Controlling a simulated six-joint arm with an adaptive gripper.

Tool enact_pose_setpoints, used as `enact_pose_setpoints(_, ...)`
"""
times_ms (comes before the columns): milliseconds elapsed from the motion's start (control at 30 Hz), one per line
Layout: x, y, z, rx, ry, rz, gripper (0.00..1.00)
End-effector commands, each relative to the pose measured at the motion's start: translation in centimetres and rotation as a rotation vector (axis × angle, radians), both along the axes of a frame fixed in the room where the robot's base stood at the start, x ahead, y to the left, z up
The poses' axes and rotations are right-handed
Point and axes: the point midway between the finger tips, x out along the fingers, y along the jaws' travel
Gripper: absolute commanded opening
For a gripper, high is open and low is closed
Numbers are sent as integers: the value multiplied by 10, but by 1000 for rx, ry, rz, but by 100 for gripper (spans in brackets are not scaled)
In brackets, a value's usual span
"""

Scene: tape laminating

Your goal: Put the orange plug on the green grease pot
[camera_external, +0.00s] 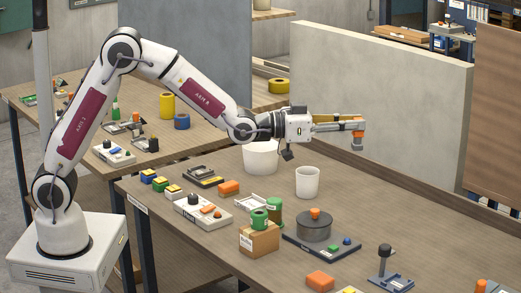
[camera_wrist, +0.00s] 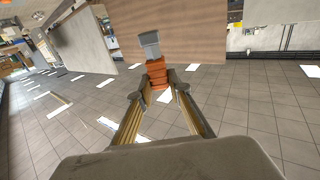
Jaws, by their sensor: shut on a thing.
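My gripper (camera_external: 350,125) is stretched out level, high above the table, with its fingers pointing right. It is shut on an orange plug (camera_external: 357,134) with a grey end. In the wrist view the plug's ribbed orange body (camera_wrist: 157,74) sits between the fingertips (camera_wrist: 158,88), and its grey end (camera_wrist: 149,45) points away. A green pot (camera_external: 260,218) stands on a small brown box, and a darker green pot (camera_external: 274,209) is just behind it. I cannot tell which is the grease pot. Both are well below and left of the plug.
A white cup (camera_external: 307,182) and a larger white container (camera_external: 261,160) stand beneath the arm. A grey round piece with an orange knob (camera_external: 315,228) is right of the green pots. Orange blocks (camera_external: 320,281) lie about. A grey partition (camera_external: 400,100) rises behind the table.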

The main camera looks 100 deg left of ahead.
Motion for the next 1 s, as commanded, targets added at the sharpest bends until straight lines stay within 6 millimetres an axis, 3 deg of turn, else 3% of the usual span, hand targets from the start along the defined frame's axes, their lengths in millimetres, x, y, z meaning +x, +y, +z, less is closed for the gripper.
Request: enact_pose_setpoints(1000,-17,27,18,1,-1,-319,0)
